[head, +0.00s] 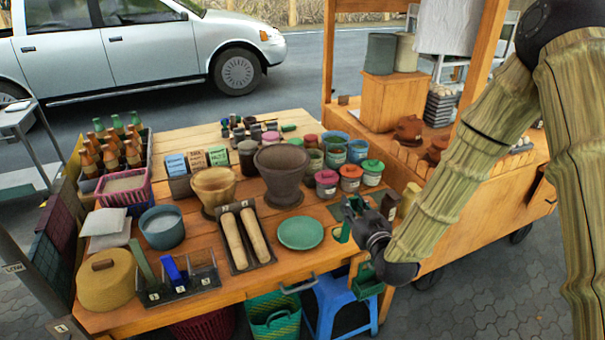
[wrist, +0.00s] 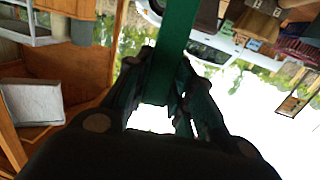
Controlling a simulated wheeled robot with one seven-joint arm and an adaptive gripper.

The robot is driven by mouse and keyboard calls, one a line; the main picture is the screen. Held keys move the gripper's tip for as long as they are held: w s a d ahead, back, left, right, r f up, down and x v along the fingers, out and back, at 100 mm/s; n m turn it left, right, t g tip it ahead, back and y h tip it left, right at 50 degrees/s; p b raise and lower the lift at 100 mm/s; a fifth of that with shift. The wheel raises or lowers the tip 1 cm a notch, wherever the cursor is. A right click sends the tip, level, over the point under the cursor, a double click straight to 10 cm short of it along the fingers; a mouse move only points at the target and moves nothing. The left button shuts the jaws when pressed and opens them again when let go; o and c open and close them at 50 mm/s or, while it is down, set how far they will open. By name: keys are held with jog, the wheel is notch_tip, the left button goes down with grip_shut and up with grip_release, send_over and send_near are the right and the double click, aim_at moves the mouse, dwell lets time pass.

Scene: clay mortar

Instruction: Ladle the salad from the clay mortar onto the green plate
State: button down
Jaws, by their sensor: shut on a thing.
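My gripper (head: 352,212) is at the right front of the table, right of the green plate (head: 300,233). It is shut on a flat green handle, which I take to be the ladle (wrist: 172,45), running up between the fingers in the wrist view. The ladle's bowl cannot be made out. The green plate looks empty and lies flat near the table's front edge. A dark brown clay mortar (head: 282,178) stands upright behind the plate. A tan clay mortar (head: 214,187) stands to its left. I cannot make out salad in either.
A dark tray (head: 240,262) with two wooden pestles lies left of the plate. Several lidded jars (head: 350,178) stand behind and right of it. A blue stool (head: 343,300) is below the front edge. A wooden cart (head: 470,205) stands at the right.

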jog(key=w+a+r+m+h+p, duration=0.15)
jog(key=w+a+p, duration=0.25)
jog(key=w+a, duration=0.75)
jog(key=w+d+f+m+b, duration=0.1)
jog(key=d+f+m+b, duration=1)
jog(key=d+m+b, duration=0.1)
jog(key=shift+d+m+t+y, duration=0.35)
jog(key=shift+d+m+t, duration=0.1)
jog(key=shift+d, duration=0.45)
